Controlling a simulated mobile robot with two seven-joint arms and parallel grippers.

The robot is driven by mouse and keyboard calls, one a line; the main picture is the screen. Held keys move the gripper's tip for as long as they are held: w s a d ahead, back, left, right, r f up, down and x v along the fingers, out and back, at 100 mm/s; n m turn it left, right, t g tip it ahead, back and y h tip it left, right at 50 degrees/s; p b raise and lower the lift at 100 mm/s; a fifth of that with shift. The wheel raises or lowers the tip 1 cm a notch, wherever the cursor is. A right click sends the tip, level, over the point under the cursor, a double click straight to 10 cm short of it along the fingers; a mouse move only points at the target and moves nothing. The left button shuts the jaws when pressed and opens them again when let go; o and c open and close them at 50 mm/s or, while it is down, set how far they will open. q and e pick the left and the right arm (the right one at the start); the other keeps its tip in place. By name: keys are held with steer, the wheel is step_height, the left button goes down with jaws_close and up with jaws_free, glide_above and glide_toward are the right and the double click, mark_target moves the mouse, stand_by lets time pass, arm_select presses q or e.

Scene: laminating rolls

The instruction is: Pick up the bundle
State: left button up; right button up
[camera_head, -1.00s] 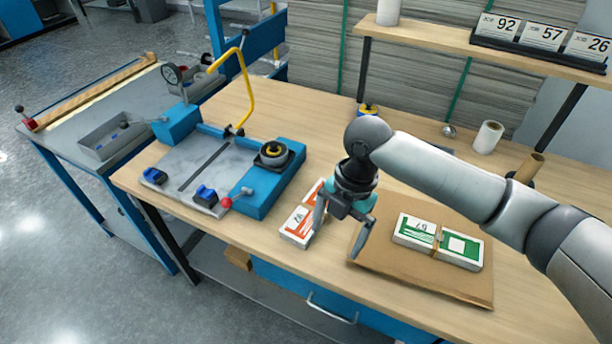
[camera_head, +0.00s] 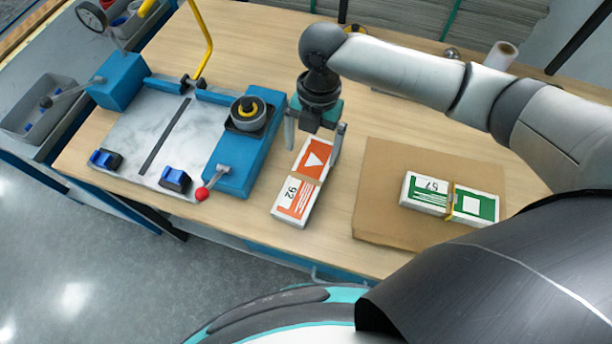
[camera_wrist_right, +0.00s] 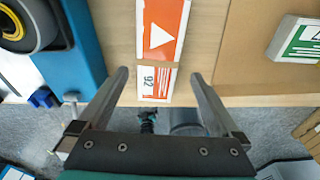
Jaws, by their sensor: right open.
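An orange-and-white bundle (camera_head: 297,196) marked 92, with a brown band round its middle, lies on the wooden table. My right gripper (camera_head: 312,153) is open over its far end, pointing down, one finger on each side. In the right wrist view the bundle (camera_wrist_right: 158,88) shows between the two open fingers (camera_wrist_right: 159,73). I cannot tell how far the fingertips are above the table. A green-and-white bundle (camera_head: 428,193) marked 57, with a yellowish band, lies on a brown cardboard sheet (camera_head: 385,170) to the right. My left gripper is not in view.
A blue press fixture with a pale marble-like plate (camera_head: 135,135), a black-and-yellow knob (camera_head: 248,113) and a red-tipped lever (camera_head: 203,193) stands close left of the orange bundle. A white roll (camera_head: 500,56) stands at the back right. Bare table lies between bundle and cardboard.

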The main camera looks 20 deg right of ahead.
mark_target(307, 176)
steer(key=f, duration=0.3)
steer(key=shift+s+a+f, duration=0.15)
steer(key=shift+a+f, duration=0.05)
steer(key=shift+f, duration=0.05)
steer(key=f, duration=0.1)
steer(key=f+b, duration=0.1)
steer(key=f, duration=0.1)
steer(key=s+a+f, duration=0.1)
steer(key=f, duration=0.1)
steer(key=shift+c, duration=0.2)
steer(key=shift+w+r, duration=0.1)
steer(key=c, duration=1.3)
steer(key=shift+c, duration=0.2)
